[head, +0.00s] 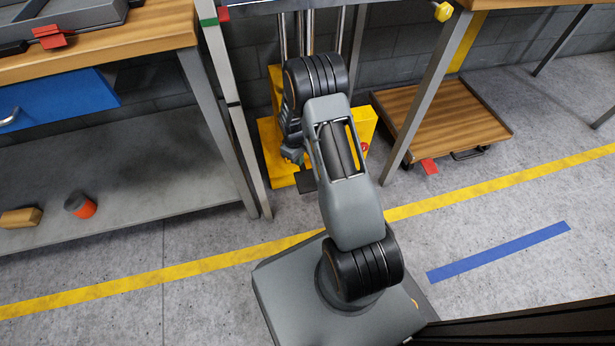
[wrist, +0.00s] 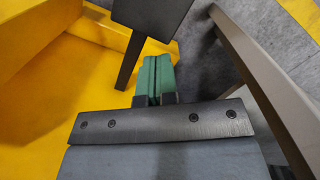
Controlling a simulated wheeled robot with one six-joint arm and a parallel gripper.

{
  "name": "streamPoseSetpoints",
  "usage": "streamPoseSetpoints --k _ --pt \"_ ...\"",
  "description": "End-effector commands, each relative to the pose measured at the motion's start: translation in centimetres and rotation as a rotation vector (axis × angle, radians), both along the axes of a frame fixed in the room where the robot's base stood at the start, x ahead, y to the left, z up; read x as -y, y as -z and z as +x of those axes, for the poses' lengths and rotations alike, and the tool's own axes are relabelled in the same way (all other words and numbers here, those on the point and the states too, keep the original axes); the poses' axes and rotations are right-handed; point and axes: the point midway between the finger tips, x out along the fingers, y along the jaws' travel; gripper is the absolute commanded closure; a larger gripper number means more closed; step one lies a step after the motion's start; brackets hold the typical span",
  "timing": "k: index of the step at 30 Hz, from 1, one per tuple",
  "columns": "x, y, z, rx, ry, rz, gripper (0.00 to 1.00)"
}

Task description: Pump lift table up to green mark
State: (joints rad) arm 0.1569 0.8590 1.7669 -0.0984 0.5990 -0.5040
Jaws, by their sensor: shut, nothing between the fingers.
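The lift table has a yellow base (head: 278,165) on the floor and upright metal rods; its top (head: 262,7) is cut off by the upper picture edge. A dark foot pedal (head: 306,182) sticks out at the front of the base. The pedal also shows in the wrist view (wrist: 150,18). The green mark (head: 208,22) is on a grey post at left; a red pointer (head: 223,13) sits beside it, slightly higher in the picture. My gripper (wrist: 157,62) has green fingers, shut and empty, close to the pedal's edge; I cannot tell if they touch.
A workbench with a blue drawer (head: 60,105) stands left. Its lower shelf (head: 130,160) holds an orange-and-grey cylinder (head: 80,205) and a wooden block (head: 20,217). A wooden platform (head: 445,115) lies right, beyond a grey leg (head: 425,95). Floor in front is clear.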

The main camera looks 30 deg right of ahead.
Motion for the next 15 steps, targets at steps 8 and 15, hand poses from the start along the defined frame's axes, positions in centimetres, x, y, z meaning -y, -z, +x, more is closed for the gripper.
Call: streamPoseSetpoints --k 8,15 --pt "-0.1 -2.5 0.2 -0.001 -0.001 0.0 1.0" --pt "-0.1 -2.7 0.2 -0.002 0.0 0.0 1.0"
